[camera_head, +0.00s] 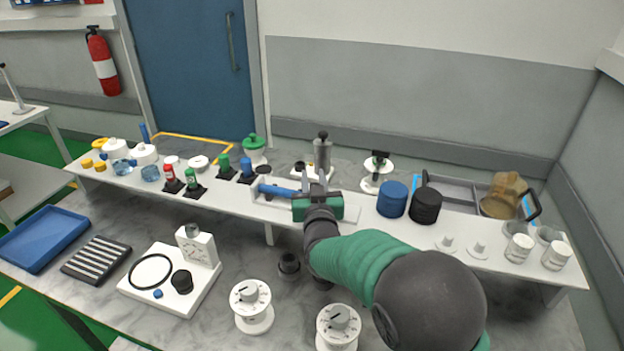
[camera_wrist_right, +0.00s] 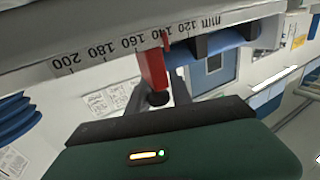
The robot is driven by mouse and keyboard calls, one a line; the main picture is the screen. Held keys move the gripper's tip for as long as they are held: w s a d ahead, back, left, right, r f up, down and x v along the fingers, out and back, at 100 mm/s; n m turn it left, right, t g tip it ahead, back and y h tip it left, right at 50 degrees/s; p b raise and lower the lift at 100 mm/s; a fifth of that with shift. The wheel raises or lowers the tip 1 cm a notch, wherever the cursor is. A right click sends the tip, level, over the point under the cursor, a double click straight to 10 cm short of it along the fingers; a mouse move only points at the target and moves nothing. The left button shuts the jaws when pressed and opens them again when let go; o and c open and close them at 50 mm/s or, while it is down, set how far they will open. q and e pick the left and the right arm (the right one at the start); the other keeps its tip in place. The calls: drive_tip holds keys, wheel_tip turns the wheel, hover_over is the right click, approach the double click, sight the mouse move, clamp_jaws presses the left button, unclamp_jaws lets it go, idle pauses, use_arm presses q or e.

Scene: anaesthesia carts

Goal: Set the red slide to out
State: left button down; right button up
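The red slide (camera_wrist_right: 152,68) shows in the right wrist view on a grey ruler bar (camera_wrist_right: 100,62) marked in mm, near the 140 mark. A black knob (camera_wrist_right: 158,98) sits at its lower end. My right gripper (camera_wrist_right: 160,90) is open, with one dark finger on each side of the knob; a gap shows on the right side, and I cannot tell whether the left finger touches. In the head view my right gripper (camera_head: 303,190) is at the white slide device (camera_head: 350,212) on the raised shelf and hides the red slide. My left gripper is not in view.
A grey upright cylinder (camera_head: 322,155) stands just behind my right gripper. Blue (camera_head: 392,199) and black (camera_head: 426,206) ribbed cylinders stand close on the right. Small red, green and blue bottles stand left of the device. Two white dial units (camera_head: 251,303) stand in front.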

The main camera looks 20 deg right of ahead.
drive_tip(key=shift+d, duration=0.15)
clamp_jaws()
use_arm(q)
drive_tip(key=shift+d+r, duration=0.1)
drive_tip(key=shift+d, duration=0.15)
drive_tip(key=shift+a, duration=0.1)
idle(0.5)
